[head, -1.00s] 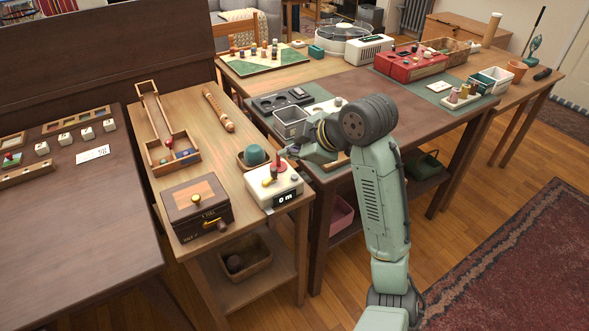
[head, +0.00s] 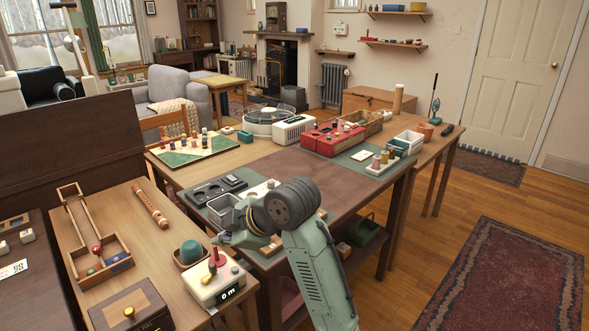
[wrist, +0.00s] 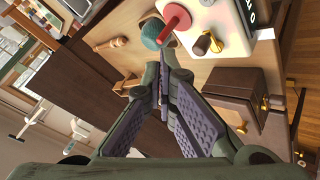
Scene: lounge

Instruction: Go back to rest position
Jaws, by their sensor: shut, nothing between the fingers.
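My gripper (head: 222,240) is shut and empty. In the head view it hangs just behind the white device with a red knob (head: 207,289), close to the teal dome in a brown bowl (head: 190,254). In the wrist view the fingertips (wrist: 164,72) meet in front of the teal dome (wrist: 155,33) and the red knob (wrist: 177,17). I cannot tell whether they touch anything. My arm reaches in from the bottom of the head view, bent at a dark joint.
The wooden side table (head: 150,243) holds a long wooden track box (head: 82,225), a carved stick (head: 150,206) and a brown chest (head: 130,310). The dark table (head: 330,190) carries trays and a red case (head: 333,138). Open floor lies right, around the patterned rug (head: 510,270).

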